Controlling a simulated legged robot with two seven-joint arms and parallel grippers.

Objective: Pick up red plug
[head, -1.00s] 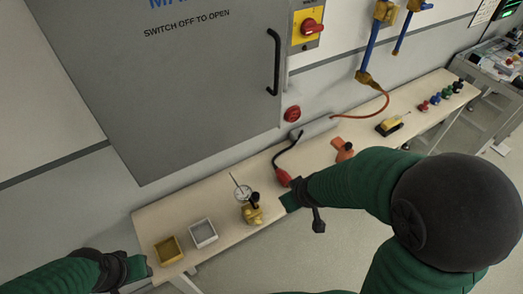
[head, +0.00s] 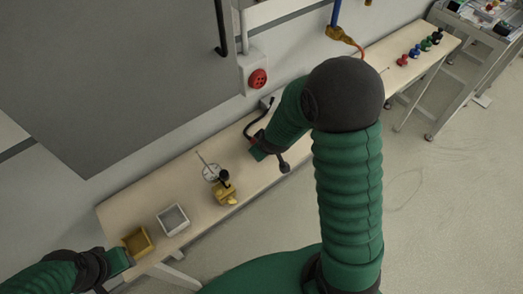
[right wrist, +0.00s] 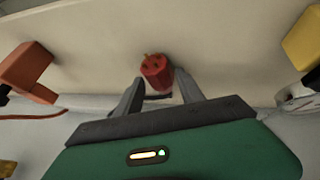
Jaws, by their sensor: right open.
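The red plug (right wrist: 155,72) lies on the workbench (right wrist: 225,75). In the right wrist view its prong end is up between the fingertips of my right gripper (right wrist: 159,78), which is open around it. I cannot tell whether the fingers touch it. In the head view my right gripper (head: 257,153) is at the bench beside the black cord (head: 248,127), and my arm hides most of the plug. My left gripper (head: 118,262) is at the lower left, beside the yellow bin, and its fingers do not show clearly.
A yellow bin (head: 149,242), a grey bin (head: 161,218) and a dial gauge on a yellow base (head: 224,193) stand left of my right gripper. An orange object (right wrist: 27,72) lies on the bench. A grey cabinet (head: 120,80) and a red wall socket (head: 258,79) are behind.

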